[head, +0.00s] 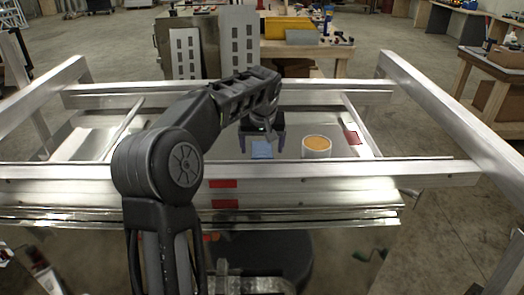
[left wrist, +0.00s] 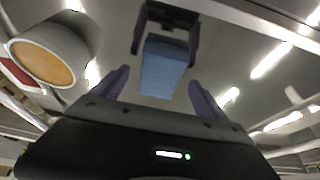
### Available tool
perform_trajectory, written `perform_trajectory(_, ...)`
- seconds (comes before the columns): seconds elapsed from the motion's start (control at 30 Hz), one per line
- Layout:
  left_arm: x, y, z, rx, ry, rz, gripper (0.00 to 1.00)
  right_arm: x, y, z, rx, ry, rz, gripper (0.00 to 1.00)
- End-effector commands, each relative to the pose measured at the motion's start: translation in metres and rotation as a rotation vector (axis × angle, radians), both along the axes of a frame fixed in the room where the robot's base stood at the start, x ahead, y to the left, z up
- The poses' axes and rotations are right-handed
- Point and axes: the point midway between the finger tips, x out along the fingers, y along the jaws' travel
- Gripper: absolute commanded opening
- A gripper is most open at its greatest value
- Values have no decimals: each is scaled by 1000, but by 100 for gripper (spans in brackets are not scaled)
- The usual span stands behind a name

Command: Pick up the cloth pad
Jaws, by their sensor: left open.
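The cloth pad (head: 262,150) is a small blue block on the shiny metal bed of the trailer. It also shows in the left wrist view (left wrist: 163,66), just beyond and between my fingertips. My left gripper (head: 263,143) is open, pointing down over the pad, its purple-grey fingers on either side; the left wrist view shows the same open fingers (left wrist: 159,77). I cannot tell whether the fingers touch the pad. My right gripper is not in view.
A white cylindrical container with an orange top (head: 316,147) stands close to the right of the pad; it shows at upper left in the left wrist view (left wrist: 50,52). Aluminium rails (head: 330,172) frame the bed. A red piece (head: 352,136) lies at right.

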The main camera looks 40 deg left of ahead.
Motion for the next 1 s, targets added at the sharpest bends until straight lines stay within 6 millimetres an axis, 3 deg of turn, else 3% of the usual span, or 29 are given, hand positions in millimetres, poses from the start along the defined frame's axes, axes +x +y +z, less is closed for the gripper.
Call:
perform_trajectory(0.2,5,4,-14,1,-1,0,85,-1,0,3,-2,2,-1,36)
perform_trajectory(1.0,5,3,-15,0,-1,0,85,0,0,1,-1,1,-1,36)
